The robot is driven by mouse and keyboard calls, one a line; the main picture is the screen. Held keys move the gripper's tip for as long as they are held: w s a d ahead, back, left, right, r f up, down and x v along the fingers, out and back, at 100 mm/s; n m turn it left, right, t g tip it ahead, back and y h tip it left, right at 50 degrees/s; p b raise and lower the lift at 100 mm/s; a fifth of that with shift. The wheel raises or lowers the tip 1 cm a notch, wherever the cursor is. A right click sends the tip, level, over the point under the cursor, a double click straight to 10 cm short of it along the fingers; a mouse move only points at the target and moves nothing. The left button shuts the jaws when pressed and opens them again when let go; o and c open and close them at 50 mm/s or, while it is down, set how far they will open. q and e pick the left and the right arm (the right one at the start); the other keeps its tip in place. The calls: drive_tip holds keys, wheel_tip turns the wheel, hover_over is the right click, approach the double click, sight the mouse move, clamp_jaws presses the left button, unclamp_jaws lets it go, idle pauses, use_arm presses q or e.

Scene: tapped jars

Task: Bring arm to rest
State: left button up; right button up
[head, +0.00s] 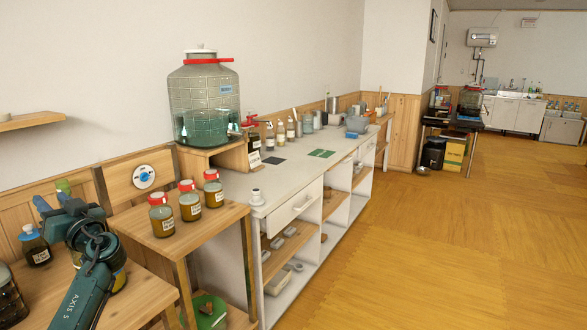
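My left arm rises from the bottom left corner, and its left gripper (53,196) is over the near wooden table, pointing up and to the left. A blue and a green tip show at its end. I cannot tell whether it is open or shut, and nothing clearly shows held in it. A small blue-capped bottle (35,248) stands on the table just left of the arm. Another dark jar (8,300) is cut off at the left edge. My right gripper is not in view.
Several red-lidded jars (190,203) stand on a wooden stand (205,225) right of my arm. A large glass jar (205,100) sits on a wooden box at the white counter (240,185). A wall shelf (30,121) juts in above left. The wooden floor (440,250) at right is clear.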

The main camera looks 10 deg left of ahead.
use_arm(q)
drive_tip(key=s+a+r+m+t+y, duration=0.1)
drive_tip(key=s+a+r+m+y, duration=0.1)
drive_tip(key=a+r, duration=0.35)
drive_tip(key=w+d+f+m+t+h, duration=0.8)
drive_tip(key=w+d+f+m+h, duration=0.3)
drive_tip(key=h, duration=0.5)
drive_tip(key=s+d+f+m+g+h, duration=0.1)
drive_tip(key=s+d+f+m+h, duration=0.3)
drive_tip(key=d+f, duration=1.05)
drive_tip(key=s+d+f+n+g+h, duration=0.2)
drive_tip(key=s+d+f+g+h, duration=0.15)
drive_tip(key=s+d+f, duration=1.15)
drive_tip(key=s+d+f+g+h, duration=0.1)
drive_tip(key=s+d, duration=0.2)
drive_tip(key=s, duration=0.5)
drive_tip(key=s+d+f+n, duration=0.1)
drive_tip(key=s+d, duration=0.3)
drive_tip(key=s, duration=0.4)
drive_tip(key=shift+d+f+n+g+h, duration=0.2)
drive_tip(key=shift+f+n+g+h, duration=0.05)
drive_tip(key=shift+n+g+h, duration=0.1)
drive_tip(key=shift+a, duration=0.1)
